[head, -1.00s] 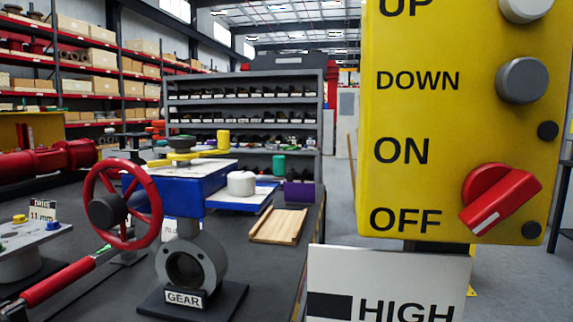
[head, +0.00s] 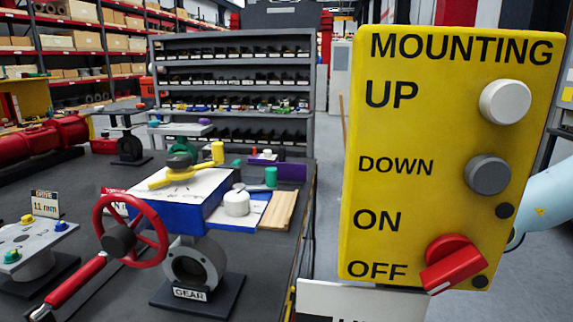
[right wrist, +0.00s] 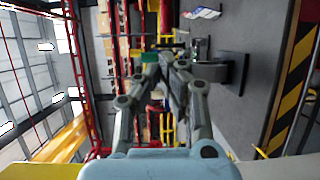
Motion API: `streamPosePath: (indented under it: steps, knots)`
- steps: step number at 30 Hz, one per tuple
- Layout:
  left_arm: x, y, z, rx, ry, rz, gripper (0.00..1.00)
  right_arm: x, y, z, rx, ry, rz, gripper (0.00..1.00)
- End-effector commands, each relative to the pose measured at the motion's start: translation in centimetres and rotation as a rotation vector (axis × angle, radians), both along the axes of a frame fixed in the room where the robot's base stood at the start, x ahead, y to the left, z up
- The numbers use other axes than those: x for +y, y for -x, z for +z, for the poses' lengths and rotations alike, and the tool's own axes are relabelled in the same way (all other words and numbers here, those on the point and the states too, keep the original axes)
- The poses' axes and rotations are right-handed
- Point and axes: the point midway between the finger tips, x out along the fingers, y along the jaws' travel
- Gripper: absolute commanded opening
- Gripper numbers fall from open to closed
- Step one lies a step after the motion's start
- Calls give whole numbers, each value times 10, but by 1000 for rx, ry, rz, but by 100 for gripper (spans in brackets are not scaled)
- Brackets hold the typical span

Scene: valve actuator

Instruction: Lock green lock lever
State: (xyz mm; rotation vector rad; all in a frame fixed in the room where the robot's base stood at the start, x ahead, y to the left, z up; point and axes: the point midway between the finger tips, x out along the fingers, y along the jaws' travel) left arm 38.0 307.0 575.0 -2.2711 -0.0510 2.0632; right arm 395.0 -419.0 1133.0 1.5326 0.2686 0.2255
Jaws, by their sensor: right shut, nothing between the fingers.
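In the head view, a blue gearbox valve (head: 180,217) with a red handwheel (head: 104,222) stands on the dark bench. I cannot tell for certain whether this green part is the green lock lever. My right gripper (right wrist: 160,62) is shut and empty in the right wrist view, away from any visible lever. In the head view only part of my right arm shows, behind the yellow panel. My left gripper is not in view.
A yellow control panel (head: 440,175) with a red switch (head: 452,262) stands close at right. A grey plate (head: 30,248) with coloured knobs is at left. A wooden pallet (head: 278,211) lies by the bench edge.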

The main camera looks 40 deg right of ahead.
Motion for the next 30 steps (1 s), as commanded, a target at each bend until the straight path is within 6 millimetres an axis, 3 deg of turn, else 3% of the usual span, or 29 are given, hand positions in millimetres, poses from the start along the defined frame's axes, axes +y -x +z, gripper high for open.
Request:
streamPosePath:
  steps: [1,5,17,23,30]
  knots:
    - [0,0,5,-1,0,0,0,21,4,12,-5,-9,68,0]
    - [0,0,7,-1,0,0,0,50,11,25,-17,-28,159,0]
    - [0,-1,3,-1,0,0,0,54,10,25,-21,-30,169,0]
    - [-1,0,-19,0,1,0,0,64,-10,22,-26,-30,169,0]
    - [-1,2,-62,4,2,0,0,80,-44,19,-27,-31,165,0]
